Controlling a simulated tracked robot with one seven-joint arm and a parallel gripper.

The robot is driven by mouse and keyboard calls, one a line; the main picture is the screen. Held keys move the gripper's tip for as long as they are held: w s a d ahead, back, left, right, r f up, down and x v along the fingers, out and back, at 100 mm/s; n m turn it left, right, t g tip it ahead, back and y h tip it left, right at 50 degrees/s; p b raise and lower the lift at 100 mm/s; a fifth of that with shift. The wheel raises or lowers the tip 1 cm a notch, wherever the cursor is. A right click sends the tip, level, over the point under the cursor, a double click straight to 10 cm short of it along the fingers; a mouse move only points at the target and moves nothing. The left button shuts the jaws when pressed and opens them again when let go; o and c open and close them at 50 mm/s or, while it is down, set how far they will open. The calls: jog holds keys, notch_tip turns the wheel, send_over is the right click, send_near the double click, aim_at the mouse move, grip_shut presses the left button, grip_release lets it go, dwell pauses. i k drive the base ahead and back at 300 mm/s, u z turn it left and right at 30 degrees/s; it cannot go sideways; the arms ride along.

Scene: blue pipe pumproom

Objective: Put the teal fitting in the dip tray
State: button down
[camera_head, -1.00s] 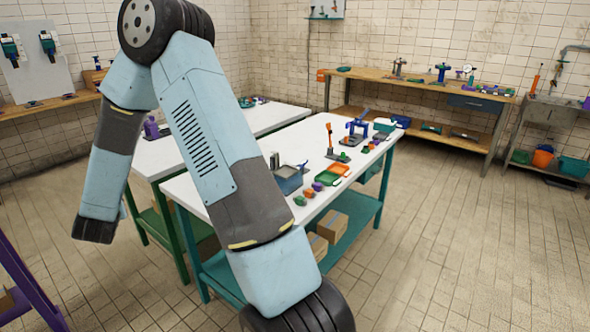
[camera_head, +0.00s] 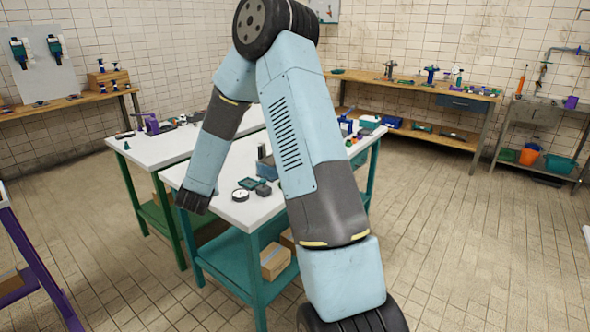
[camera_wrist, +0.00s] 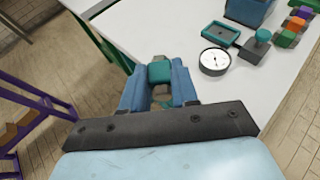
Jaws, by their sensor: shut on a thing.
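My gripper (camera_wrist: 160,86) is shut on the teal fitting (camera_wrist: 160,71), which shows as a small teal block between the blue fingers in the wrist view. It is at the near left edge of the white table; its height above the top is hard to tell. In the head view the dark end of my arm hangs by that table's left corner and the fitting cannot be made out. A shallow teal-rimmed tray with a dark inside (camera_wrist: 221,34), apparently the dip tray, lies on the table to the right; it also shows in the head view (camera_head: 248,183).
A white round gauge (camera_wrist: 214,62) and a teal-knobbed block (camera_wrist: 257,44) lie close to the tray. A blue bin (camera_wrist: 248,10) stands behind. Several coloured fittings (camera_wrist: 290,30) sit farther right. The table between my gripper and the gauge is bare.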

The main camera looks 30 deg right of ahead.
aim_at(272, 160)
jog(key=z, duration=0.4)
jog(key=k, duration=0.55)
jog(key=z, duration=0.7)
jog(key=i, duration=1.7)
jog(key=u, duration=0.1)
